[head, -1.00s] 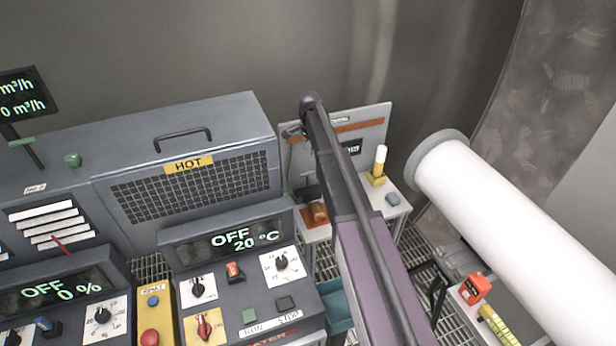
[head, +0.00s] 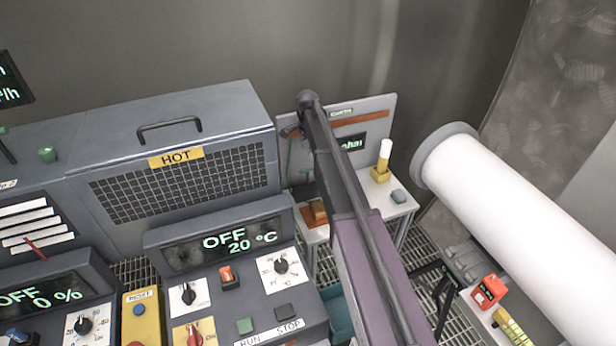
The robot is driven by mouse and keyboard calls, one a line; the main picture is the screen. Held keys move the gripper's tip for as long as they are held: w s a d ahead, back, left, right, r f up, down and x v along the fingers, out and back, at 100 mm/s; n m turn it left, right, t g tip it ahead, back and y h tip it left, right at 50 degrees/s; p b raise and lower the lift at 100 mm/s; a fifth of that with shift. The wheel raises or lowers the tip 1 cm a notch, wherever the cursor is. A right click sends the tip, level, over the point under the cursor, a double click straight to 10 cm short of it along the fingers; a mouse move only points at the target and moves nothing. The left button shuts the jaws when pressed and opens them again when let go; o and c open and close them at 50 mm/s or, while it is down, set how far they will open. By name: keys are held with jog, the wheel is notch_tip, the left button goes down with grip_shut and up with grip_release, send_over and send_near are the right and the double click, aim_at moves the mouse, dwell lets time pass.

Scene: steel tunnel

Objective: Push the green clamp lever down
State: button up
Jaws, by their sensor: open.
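On the small bench with an upright panel, a dark green piece (head: 301,177) shows just left of my arm, above a copper-coloured block (head: 318,210). It looks like the clamp lever, but it is small and partly hidden, so I cannot tell its angle. A thin green cable runs down the panel beside it. My arm crosses the middle of the head view and covers part of this bench. My gripper cannot be made out; the far end of the arm is hidden or blends into the dark parts beside the panel.
The grey bench (head: 401,211) also carries a white-topped yellow post (head: 383,160) and a grey block. A large heater cabinet (head: 170,120) marked HOT and its control panel stand left. A white pipe (head: 500,215) slants across the right, above an orange box (head: 488,291).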

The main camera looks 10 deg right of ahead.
aim_at(308, 172)
jog(key=shift+f, duration=0.2)
notch_tip(308, 172, down, 13)
jog(key=b, duration=1.3)
jog(key=shift+f+b, duration=0.2)
jog(key=shift+b, duration=0.2)
grip_shut()
